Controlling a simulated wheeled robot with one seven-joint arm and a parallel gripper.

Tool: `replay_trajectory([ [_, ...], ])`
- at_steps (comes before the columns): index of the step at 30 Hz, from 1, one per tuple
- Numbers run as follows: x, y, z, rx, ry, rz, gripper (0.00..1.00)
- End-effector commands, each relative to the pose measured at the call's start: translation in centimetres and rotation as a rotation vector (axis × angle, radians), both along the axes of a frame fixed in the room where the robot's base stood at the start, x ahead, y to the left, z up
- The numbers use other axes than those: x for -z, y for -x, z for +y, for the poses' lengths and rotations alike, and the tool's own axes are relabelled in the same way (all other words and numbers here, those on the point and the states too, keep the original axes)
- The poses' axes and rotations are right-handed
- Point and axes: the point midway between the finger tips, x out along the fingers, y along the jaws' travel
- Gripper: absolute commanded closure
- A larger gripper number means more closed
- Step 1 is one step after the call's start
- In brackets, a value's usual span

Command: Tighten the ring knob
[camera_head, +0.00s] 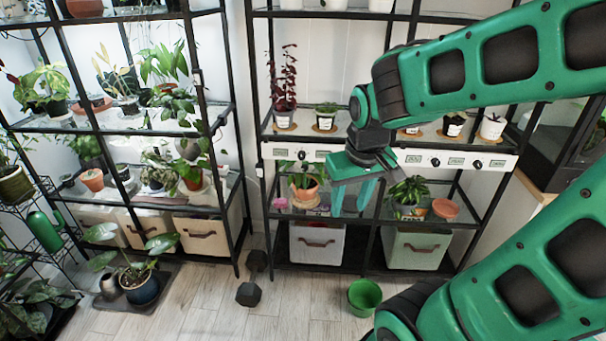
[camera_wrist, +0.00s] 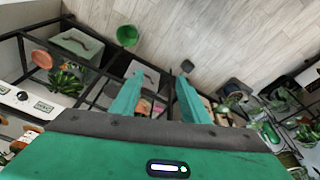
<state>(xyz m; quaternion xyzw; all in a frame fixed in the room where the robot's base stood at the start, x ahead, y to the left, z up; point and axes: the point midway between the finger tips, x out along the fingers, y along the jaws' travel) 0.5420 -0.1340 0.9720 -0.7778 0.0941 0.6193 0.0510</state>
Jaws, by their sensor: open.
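A white control panel (camera_head: 398,157) runs along the front of the shelf and bears small dark knobs beside small displays. One knob (camera_head: 304,155) is left of my gripper; two more, a middle knob (camera_head: 435,162) and a right knob (camera_head: 478,164), are to its right. I cannot tell which is the ring knob. In the wrist view one knob (camera_wrist: 22,96) shows at the far left. My gripper (camera_head: 350,208) is open and empty, fingers pointing down in front of the shelf, apart from the knobs. Its two fingers (camera_wrist: 158,82) show in the wrist view. My gripper hides part of the panel.
Potted plants stand on the shelf above the panel. Below it are a terracotta pot plant (camera_head: 305,186), a leafy plant (camera_head: 408,192) and an orange dish (camera_head: 446,208).

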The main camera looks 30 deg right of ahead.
Motion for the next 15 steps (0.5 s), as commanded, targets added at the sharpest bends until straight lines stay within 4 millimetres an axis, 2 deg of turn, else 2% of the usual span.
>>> replay_trajectory([
  [1,0.6,-2.9,1.4,-0.084,0.023,-0.031,0.58],
  [3,1.5,-6.2,2.5,-0.168,0.057,-0.069,0.58],
  [6,3.2,-9.7,2.5,-0.242,0.115,-0.085,0.58],
  [11,6.7,-13.3,0.2,-0.318,0.234,-0.054,0.58],
  [15,9.9,-15.6,-2.7,-0.382,0.36,0.0,0.58],
])
